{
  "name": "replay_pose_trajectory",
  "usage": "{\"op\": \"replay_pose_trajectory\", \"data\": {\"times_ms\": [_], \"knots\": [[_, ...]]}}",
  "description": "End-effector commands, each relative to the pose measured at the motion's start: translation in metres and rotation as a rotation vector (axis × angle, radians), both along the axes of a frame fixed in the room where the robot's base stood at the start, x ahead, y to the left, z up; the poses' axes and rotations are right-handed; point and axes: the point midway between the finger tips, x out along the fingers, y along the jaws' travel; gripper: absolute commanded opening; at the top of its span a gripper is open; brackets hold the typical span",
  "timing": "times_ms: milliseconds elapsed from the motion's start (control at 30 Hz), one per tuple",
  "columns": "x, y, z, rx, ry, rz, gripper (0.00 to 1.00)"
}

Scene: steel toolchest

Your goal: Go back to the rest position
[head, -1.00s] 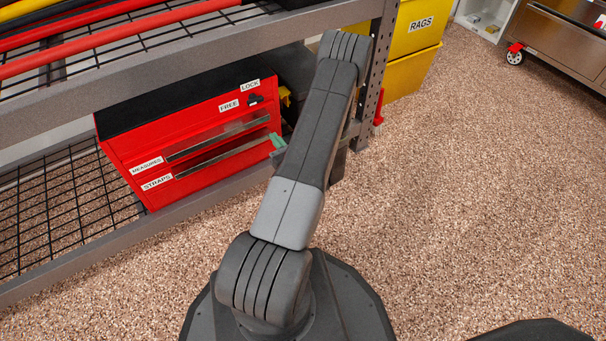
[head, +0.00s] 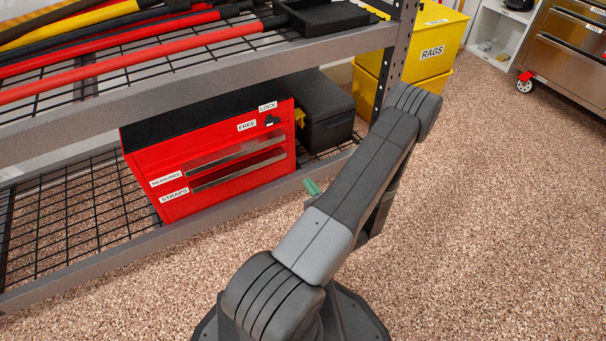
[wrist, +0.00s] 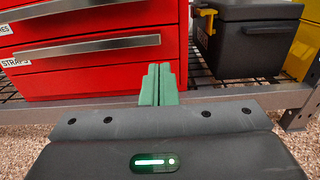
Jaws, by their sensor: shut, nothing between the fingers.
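My gripper (wrist: 159,85) has green fingers that are pressed together with nothing between them in the wrist view. In the head view only a green fingertip (head: 312,187) shows beside my arm, which hides the rest. The gripper is in front of the shelf's lower edge, apart from the red toolchest (head: 216,150). The toolchest stands on the lower wire shelf, with drawers labelled MEASURES and STRAPS. Both drawers look shut. A dark latch (head: 271,121) sits between the FREE and LOCK labels, under the LOCK label.
A black case (head: 325,115) with a yellow latch stands right of the toolchest. The steel shelf edge (head: 190,222) and post (head: 396,60) are close to my arm. Yellow RAGS bins (head: 425,50) and a steel cabinet (head: 568,50) stand behind. The speckled floor (head: 500,220) at right is clear.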

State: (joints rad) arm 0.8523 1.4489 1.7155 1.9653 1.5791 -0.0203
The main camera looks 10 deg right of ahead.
Motion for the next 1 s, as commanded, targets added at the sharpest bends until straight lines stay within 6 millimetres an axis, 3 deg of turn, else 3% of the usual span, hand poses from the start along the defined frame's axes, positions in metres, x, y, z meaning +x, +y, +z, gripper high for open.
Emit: {"op": "replay_pose_trajectory", "data": {"times_ms": [200, 600, 767, 1000], "knots": [[-0.012, -0.004, 0.000, -0.001, 0.000, -0.001, 0.00], [-0.011, -0.004, 0.000, -0.001, 0.000, 0.001, 0.00], [0.000, 0.001, -0.002, -0.002, -0.001, 0.004, 0.00], [0.036, 0.013, -0.003, -0.004, -0.003, 0.006, 0.00]]}}
